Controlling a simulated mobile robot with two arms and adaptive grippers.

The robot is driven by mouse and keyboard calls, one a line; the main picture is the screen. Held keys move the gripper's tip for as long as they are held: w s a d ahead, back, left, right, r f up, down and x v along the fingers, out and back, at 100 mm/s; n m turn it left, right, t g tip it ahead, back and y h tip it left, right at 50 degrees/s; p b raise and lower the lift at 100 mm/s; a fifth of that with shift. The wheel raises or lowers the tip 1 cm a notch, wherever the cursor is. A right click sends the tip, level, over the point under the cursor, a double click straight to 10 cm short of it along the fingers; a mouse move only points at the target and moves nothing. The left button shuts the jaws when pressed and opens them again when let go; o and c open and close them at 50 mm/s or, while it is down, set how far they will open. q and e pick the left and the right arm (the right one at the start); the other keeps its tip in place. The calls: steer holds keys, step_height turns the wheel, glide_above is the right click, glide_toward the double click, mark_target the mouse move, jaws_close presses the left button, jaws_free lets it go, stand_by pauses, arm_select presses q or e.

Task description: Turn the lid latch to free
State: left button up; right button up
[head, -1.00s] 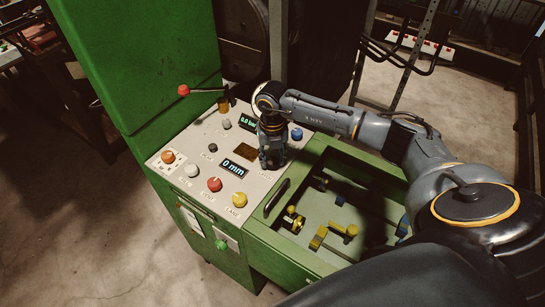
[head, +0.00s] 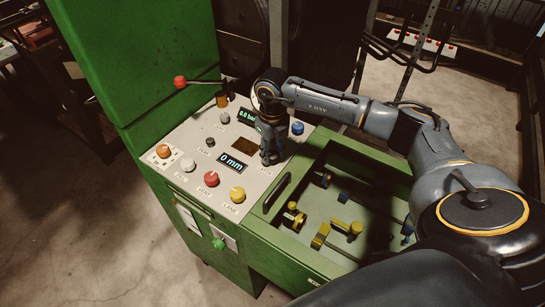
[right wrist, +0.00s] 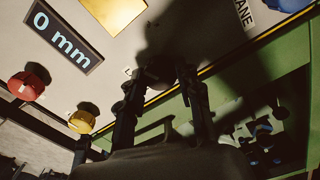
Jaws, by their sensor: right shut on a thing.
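The panel of the green crimper (head: 160,185) holds several knobs and two displays. My right gripper (head: 268,158) points down at the panel's right part, just right of the mm display. In the right wrist view my right gripper (right wrist: 155,78) has its two fingers around a small dark knob-like piece (right wrist: 152,74), which I take for the lid latch. The fingers and their shadow hide most of it, so its turn angle cannot be told. My left gripper is not in view.
Red (head: 211,179), yellow (head: 237,194) and blue (head: 297,128) knobs stand up from the panel. A red-tipped lever (head: 181,82) sticks out at the back. A green tray (head: 330,245) with several fittings lies right of the panel.

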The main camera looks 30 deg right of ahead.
steer(key=n+b, duration=0.3)
steer(key=shift+f+n, duration=0.15)
steer(key=shift+n, duration=0.25)
steer(key=n+b, duration=0.3)
steer(key=shift+n, duration=0.3)
steer(key=n+b, duration=0.1)
steer(key=n, duration=0.1)
steer(key=shift+n+b, duration=0.3)
steer(key=shift+b, duration=0.05)
steer(key=shift+n+b, duration=0.85)
steer(key=shift+n, duration=0.65)
steer(key=shift+r, duration=0.2)
steer(key=o, duration=1.2)
steer(key=shift+c, duration=0.2)
